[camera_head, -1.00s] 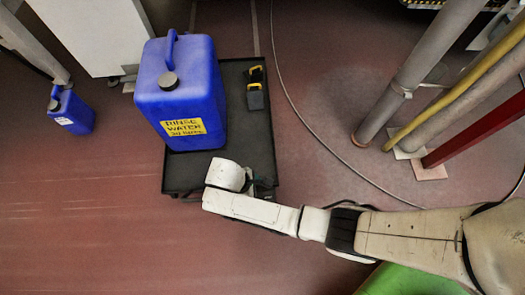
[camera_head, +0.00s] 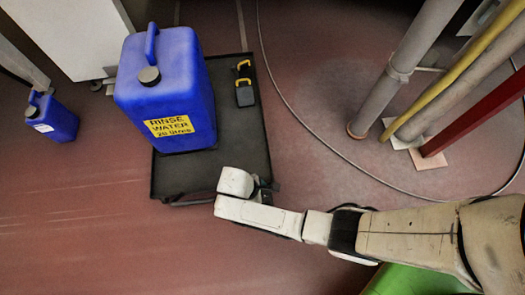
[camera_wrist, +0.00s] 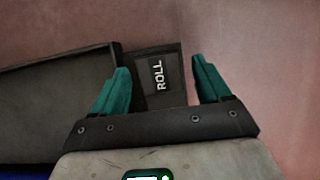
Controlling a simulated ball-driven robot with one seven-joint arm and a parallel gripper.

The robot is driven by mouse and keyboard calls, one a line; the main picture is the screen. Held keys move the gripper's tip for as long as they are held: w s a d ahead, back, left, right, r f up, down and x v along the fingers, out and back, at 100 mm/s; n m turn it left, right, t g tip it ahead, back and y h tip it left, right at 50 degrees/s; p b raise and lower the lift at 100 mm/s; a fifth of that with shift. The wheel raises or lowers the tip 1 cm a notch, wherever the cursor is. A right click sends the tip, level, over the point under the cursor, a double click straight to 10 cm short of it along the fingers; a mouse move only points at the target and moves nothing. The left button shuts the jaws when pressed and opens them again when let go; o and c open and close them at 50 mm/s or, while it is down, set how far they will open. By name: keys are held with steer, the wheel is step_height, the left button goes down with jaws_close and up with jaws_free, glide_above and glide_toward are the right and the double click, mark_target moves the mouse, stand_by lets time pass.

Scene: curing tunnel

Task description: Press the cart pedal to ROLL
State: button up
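The pedal (camera_wrist: 158,80) is a dark plate labelled ROLL, sticking out beside the cart's edge in the wrist view. My gripper (camera_wrist: 160,64) is open, with its two teal fingers apart on either side of the pedal. I cannot tell whether it touches the pedal. The cart (camera_head: 238,150) is a low dark platform in the head view, and its edge (camera_wrist: 60,100) shows at the left in the wrist view. In the head view my gripper (camera_head: 268,190) is at the cart's near right corner, mostly hidden by my wrist. I cannot make out the pedal there.
A big blue rinse water can (camera_head: 175,90) stands on the cart, with a small black and yellow item (camera_head: 244,88) beside it. A smaller blue can (camera_head: 52,117) is on the floor at left. Pipes (camera_head: 400,70) rise at right. A thin cable (camera_head: 300,125) crosses the floor.

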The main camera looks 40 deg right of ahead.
steer(key=c, duration=1)
steer(key=y+p, duration=0.1)
steer(key=p, duration=0.2)
steer(key=shift+s+d+r+t, duration=0.1)
steer(key=shift+s+r+t, duration=0.1)
steer(key=shift+t, duration=0.2)
steer(key=y+p, duration=0.1)
steer(key=f+t+p, duration=0.1)
steer(key=shift+s+d+y+p, duration=0.2)
steer(key=shift+y+p, duration=0.1)
steer(key=shift+y, duration=0.1)
steer(key=shift+w+d+f+t+y+p, duration=0.15)
steer(key=shift+f+t+y+p, duration=0.25)
steer(key=shift+t+y, duration=0.2)
steer(key=o, duration=1)
